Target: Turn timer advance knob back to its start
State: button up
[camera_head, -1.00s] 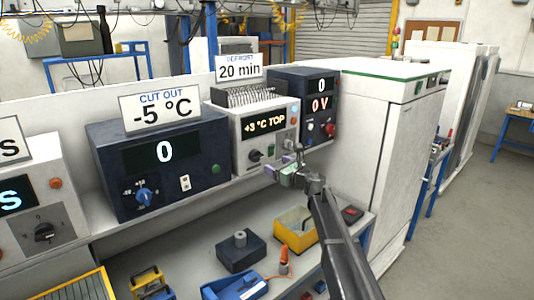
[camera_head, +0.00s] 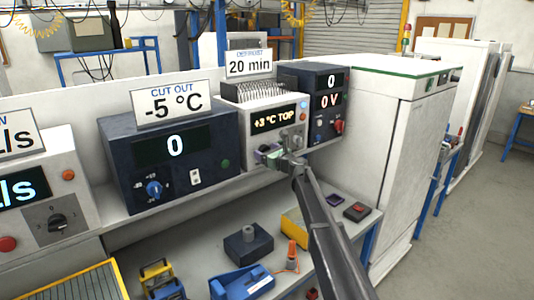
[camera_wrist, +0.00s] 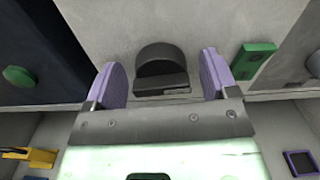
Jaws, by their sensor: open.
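The white box (camera_head: 252,125) has a lit display reading "+3 °C TOP" and carries a "DEFROST 20 min" sign (camera_head: 249,64). A dark round knob with a raised grip bar (camera_wrist: 162,68) is on its front in the wrist view; I take it as the timer advance knob. My gripper (camera_head: 270,155) is at the lower front of the box and mostly hides the knob in the head view. In the wrist view my gripper (camera_wrist: 163,78) is open, with one purple finger on each side of the knob. Gaps show between fingers and knob. The knob's scale cannot be read.
A green switch (camera_wrist: 254,60) is close beside the right finger. A dark blue "CUT OUT -5 °C" box (camera_head: 172,155) stands to the left, another dark box (camera_head: 328,101) to the right. A lower shelf holds a yellow bin (camera_head: 295,226) and tools.

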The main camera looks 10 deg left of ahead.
jog(key=c, duration=0.9)
jog(key=shift+c, duration=0.2)
jog(key=shift+n, duration=0.3)
jog(key=n, duration=0.7)
jog(key=shift+s+a+f+n, duration=0.1)
jog(key=shift+n, duration=0.3)
jog(key=n, duration=0.3)
jog(key=shift+f+n, duration=0.1)
jog(key=shift+n, duration=1.9)
jog(key=shift+s, duration=0.1)
